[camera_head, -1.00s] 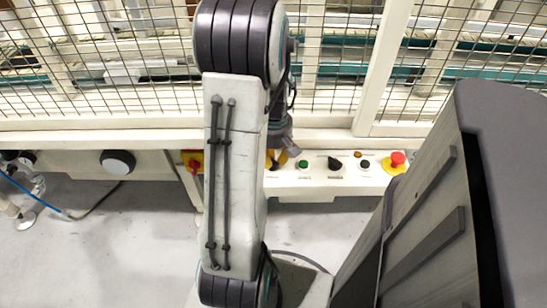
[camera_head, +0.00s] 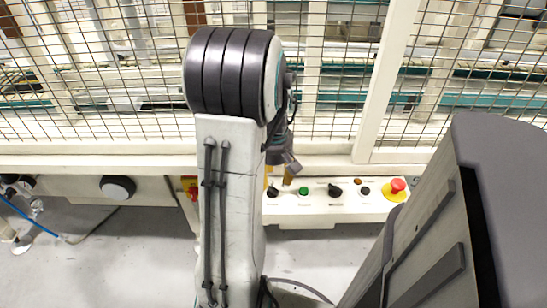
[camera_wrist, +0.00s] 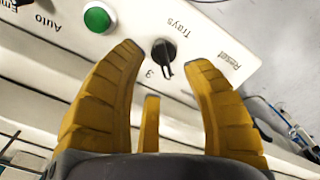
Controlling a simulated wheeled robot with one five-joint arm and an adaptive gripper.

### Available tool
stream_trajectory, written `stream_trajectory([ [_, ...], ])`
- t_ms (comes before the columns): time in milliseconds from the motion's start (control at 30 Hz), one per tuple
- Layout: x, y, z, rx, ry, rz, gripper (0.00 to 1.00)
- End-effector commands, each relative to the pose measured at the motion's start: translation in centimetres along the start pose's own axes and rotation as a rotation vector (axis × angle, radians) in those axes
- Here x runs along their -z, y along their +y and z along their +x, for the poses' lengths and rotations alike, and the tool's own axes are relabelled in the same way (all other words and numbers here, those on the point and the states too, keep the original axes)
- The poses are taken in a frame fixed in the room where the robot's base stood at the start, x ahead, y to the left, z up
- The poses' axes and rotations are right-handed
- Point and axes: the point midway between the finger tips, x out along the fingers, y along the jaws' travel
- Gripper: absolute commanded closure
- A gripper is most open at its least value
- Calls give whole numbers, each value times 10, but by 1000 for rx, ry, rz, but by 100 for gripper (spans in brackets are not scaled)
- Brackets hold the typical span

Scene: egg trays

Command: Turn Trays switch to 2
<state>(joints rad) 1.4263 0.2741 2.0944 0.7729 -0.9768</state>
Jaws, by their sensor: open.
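The Trays switch is a black rotary knob (camera_wrist: 163,52) on the cream panel. The word "Trays" is printed above it and a "3" lies near its lower left edge in the wrist view. Its handle points towards the lower right there; the exact setting is hard to tell. In the head view the knob (camera_head: 272,191) is at the panel's left, just below my gripper (camera_head: 281,176). My gripper is open, with yellow fingers on either side of the knob in the wrist view; contact is not visible.
A green button (camera_wrist: 97,17) sits beside the left finger. The panel also carries another black knob (camera_head: 335,191), a black button (camera_head: 365,190) and a red emergency stop (camera_head: 397,185). A mesh fence (camera_head: 345,100) stands behind the panel.

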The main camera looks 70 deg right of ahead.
Motion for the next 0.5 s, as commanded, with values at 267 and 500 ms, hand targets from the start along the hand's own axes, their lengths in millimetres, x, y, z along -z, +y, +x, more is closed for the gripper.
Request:
stream_trajectory([
  [267,0,1,-48,-4,3,0,56],
  [500,0,0,-74,-1,1,0,56],
])
